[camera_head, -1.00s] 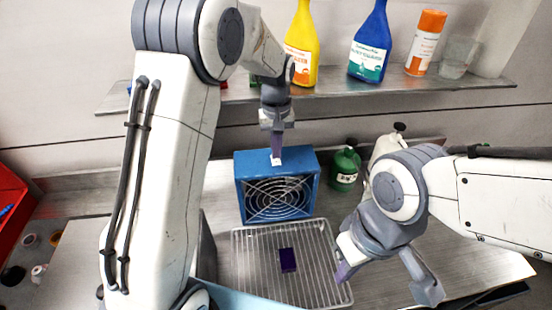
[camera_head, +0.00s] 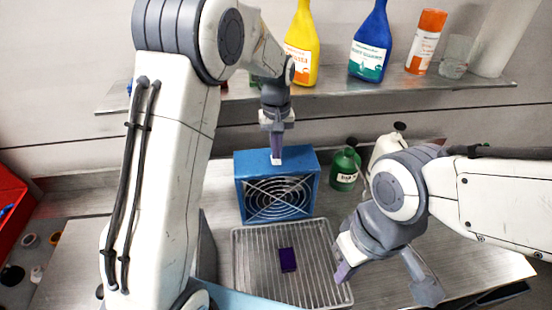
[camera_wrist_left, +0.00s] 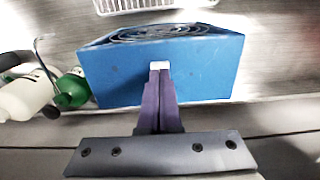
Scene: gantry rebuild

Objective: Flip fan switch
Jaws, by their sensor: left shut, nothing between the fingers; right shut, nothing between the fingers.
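The blue box fan (camera_head: 277,187) stands on the metal bench behind the wire rack, its grille facing forward. A small white switch (camera_head: 276,161) sits on its top face; it also shows in the left wrist view (camera_wrist_left: 160,67). My left gripper (camera_head: 277,153) is shut and empty, pointing down with its purple fingertips (camera_wrist_left: 159,82) right at the switch. They look to be touching it, though the tips partly hide it and its position cannot be read. My right gripper (camera_head: 341,273) is shut and empty at the right edge of the rack.
A wire rack (camera_head: 240,262) with a dark purple block (camera_head: 287,260) lies before the fan. A green bottle (camera_head: 345,167) and a white bottle (camera_head: 384,148) stand right of it. A shelf (camera_head: 330,92) above holds a yellow bottle (camera_head: 302,45), a blue bottle (camera_head: 371,45) and an orange-capped can (camera_head: 426,42).

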